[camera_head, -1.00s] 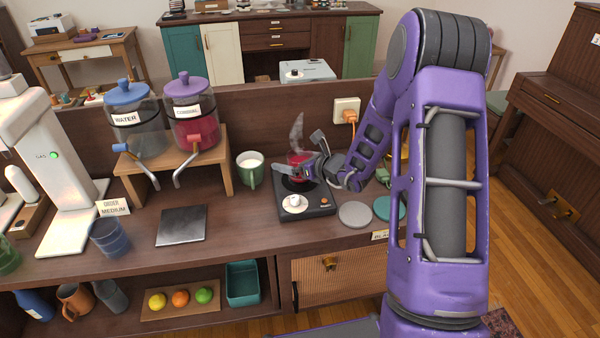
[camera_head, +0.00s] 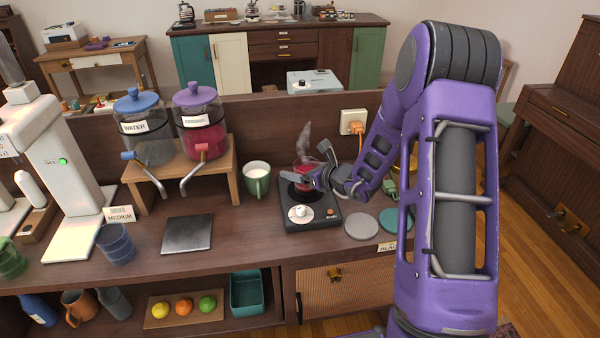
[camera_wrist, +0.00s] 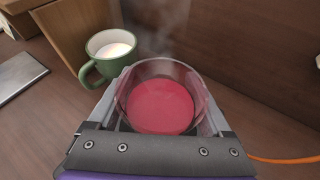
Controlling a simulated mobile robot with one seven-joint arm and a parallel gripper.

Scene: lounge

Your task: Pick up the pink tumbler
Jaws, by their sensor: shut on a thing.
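The pink tumbler is a clear glass with pink-red liquid (camera_wrist: 160,106), and steam rises above it. In the head view the tumbler (camera_head: 304,171) is at the black hot plate (camera_head: 326,216), partly hidden by my gripper (camera_head: 314,178). In the wrist view it sits between the two fingers of my gripper (camera_wrist: 162,112), which are shut on it from both sides. Its lower part is hidden, so I cannot tell whether it rests on the plate or is just above it.
A green mug (camera_head: 257,182) with white liquid stands close left of the hot plate. Grey (camera_head: 362,226) and teal (camera_head: 396,220) discs lie to its right. An orange cord runs from the wall outlet (camera_head: 353,121). Drink dispensers on a wooden stand (camera_head: 222,178) are further left.

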